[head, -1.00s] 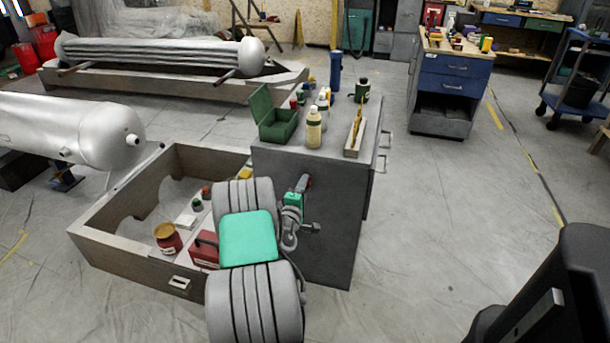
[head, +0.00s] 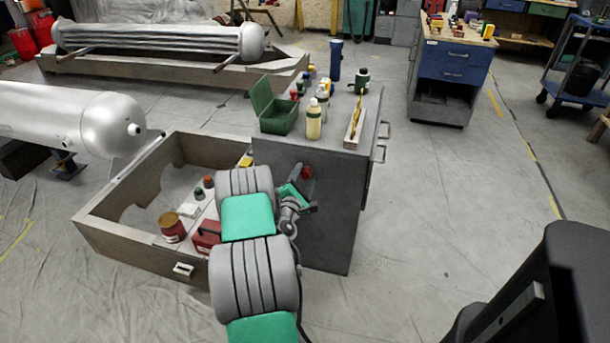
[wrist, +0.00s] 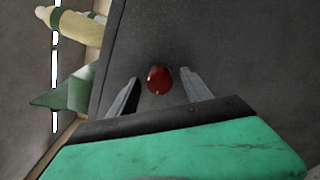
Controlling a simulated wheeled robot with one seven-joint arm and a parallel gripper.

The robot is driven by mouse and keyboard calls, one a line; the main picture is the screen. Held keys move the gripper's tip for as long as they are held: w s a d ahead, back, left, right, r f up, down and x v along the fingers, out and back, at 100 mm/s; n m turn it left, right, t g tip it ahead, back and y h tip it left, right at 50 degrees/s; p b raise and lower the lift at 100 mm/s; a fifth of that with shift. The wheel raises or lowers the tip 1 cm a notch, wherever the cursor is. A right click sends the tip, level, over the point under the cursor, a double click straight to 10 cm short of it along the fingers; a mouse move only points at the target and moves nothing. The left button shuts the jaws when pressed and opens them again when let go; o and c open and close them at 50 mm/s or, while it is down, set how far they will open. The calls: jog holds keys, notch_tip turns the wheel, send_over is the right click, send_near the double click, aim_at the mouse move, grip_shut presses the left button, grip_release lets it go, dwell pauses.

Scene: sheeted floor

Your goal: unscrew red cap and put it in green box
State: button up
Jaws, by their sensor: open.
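The red cap (head: 306,173) sits on the upper part of the dark grey side face of the cabinet. In the wrist view the red cap (wrist: 159,80) shows as a glossy round knob. My gripper (wrist: 160,78) is open, with one finger on each side of the cap and gaps between fingers and cap. In the head view my gripper (head: 301,190) is beside that side face, just below the cap, partly hidden by my wrist. The green box (head: 278,121) stands on the cabinet top with its lid raised; its green lid or wall shows in the wrist view (wrist: 72,95).
The floor right of the cabinet is clear.

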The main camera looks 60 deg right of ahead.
jog(key=shift+c, duration=0.8)
